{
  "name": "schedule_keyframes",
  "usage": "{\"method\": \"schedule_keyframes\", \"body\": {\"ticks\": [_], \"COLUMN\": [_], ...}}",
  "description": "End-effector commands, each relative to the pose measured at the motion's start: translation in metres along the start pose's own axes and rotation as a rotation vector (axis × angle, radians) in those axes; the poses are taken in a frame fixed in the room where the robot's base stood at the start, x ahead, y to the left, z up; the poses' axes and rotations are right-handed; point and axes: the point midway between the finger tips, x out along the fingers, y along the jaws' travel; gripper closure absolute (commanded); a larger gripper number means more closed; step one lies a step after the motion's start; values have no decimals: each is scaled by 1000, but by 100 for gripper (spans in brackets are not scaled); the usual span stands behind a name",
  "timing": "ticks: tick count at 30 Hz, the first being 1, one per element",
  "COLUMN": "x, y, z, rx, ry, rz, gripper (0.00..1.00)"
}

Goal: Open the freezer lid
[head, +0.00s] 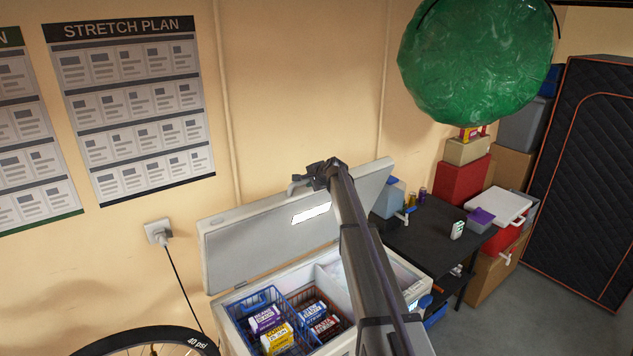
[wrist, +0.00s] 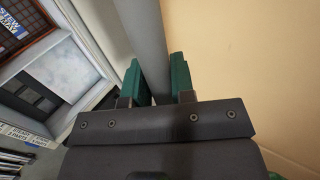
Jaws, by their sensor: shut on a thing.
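The chest freezer (head: 222,312) stands against the wall, and its white lid (head: 245,255) is raised steeply, leaning back toward the wall. The open inside shows blue and reddish-brown baskets with boxes of food. My gripper (head: 310,178) is at the upper edge of the lid in the head view, with my arm reaching over the freezer. In the wrist view the green fingers of my gripper (wrist: 164,80) are shut on a grey bar at the lid's edge (wrist: 147,35). My arm hides part of the lid and the freezer's right side.
A dark table (head: 430,232) with small items stands right of the freezer. Boxes and a white-lidded cooler (head: 498,206) are stacked beyond it. A green ball (head: 475,60) hangs above. A bicycle wheel (head: 145,338) is at lower left, below a plugged-in cord (head: 180,270).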

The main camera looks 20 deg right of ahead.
Motion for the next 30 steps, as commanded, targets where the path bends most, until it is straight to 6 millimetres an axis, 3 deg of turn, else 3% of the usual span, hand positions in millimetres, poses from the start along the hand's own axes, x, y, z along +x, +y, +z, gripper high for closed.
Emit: {"method": "schedule_keyframes", "body": {"ticks": [6, 7, 15, 23, 26, 30], "x": [0, -1, 0, -5, -20, -60], "y": [0, 0, 0, -1, -3, -4], "z": [-2, -2, -1, 0, 0, 0], "rx": [-2, -2, -1, 0, 0, 1], "ry": [4, 4, 2, 1, 2, 4], "rz": [-1, -1, -1, 0, 0, -3], "gripper": [100, 76, 52, 52, 52, 52]}}
